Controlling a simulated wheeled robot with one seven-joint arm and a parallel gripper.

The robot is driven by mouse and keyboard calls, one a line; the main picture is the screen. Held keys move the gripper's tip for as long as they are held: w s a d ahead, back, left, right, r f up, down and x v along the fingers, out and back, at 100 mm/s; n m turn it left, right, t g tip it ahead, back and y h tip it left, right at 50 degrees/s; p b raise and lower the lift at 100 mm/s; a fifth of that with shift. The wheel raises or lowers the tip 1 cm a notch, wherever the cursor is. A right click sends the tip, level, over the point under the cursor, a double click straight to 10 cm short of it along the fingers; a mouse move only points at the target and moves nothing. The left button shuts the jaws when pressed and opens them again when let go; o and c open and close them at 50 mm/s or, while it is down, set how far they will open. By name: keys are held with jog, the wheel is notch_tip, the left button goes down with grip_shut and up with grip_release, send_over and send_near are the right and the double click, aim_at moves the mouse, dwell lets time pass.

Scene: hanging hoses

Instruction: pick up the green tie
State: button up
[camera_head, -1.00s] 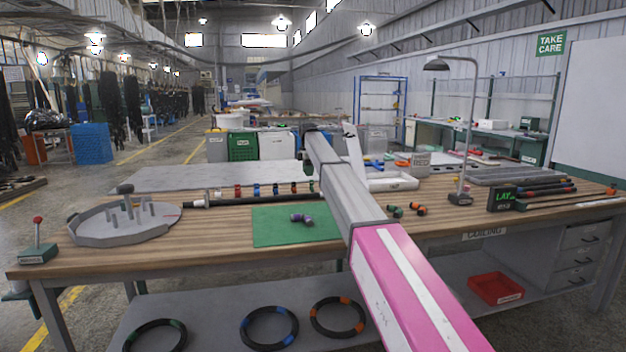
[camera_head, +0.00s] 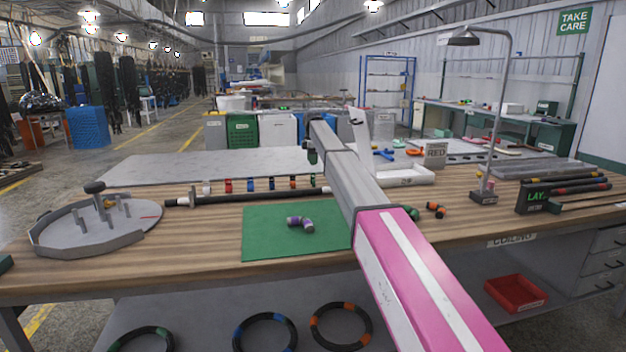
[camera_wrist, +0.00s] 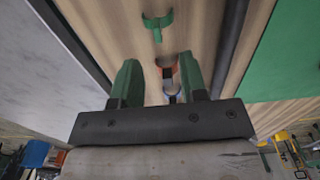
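In the wrist view, a green forked piece (camera_wrist: 157,24), which looks like the green tie, lies ahead of my gripper (camera_wrist: 160,63) over the wooden bench top. My gripper's two green fingers are apart with nothing held. An orange-red tie (camera_wrist: 167,62) and a blue tie show beyond and between the fingers. In the head view, my gripper (camera_head: 312,153) hangs above the back of the bench, near the right end of a row of coloured ties.
A dark hose (camera_head: 240,197) lies in front of the tie row. Coiled hoses (camera_head: 264,332) are below.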

aim_at(313, 179)
jog(key=shift+w+d+f, duration=0.1)
jog(key=shift+w+f, duration=0.05)
jog(key=shift+f, duration=3.4)
grip_shut()
